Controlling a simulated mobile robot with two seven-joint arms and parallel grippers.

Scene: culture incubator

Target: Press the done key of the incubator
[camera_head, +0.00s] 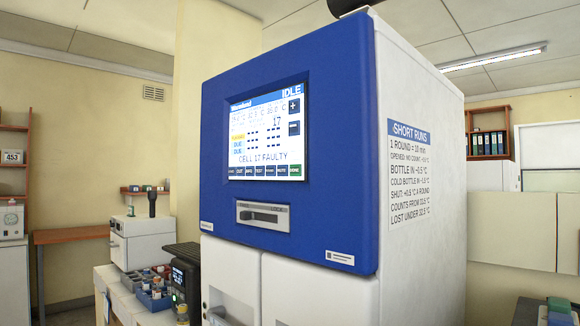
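The incubator (420,190) is a tall white cabinet with a blue front panel (225,208). Its lit screen (262,137) shows "IDLE" at the top and "CELL 17 FAULTY" near the bottom. A row of small keys runs along the bottom of the screen. The green key at the right end of this row appears to be the done key (296,169); its label is very small. Nothing covers the key. Neither of my grippers is in view.
A slot with a handle (263,216) sits below the screen. A side notice (410,170) is headed "SHORT RUNS". A black device (185,280) and a blue rack of bottles (152,298) stand on the bench at left. The space before the panel looks clear.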

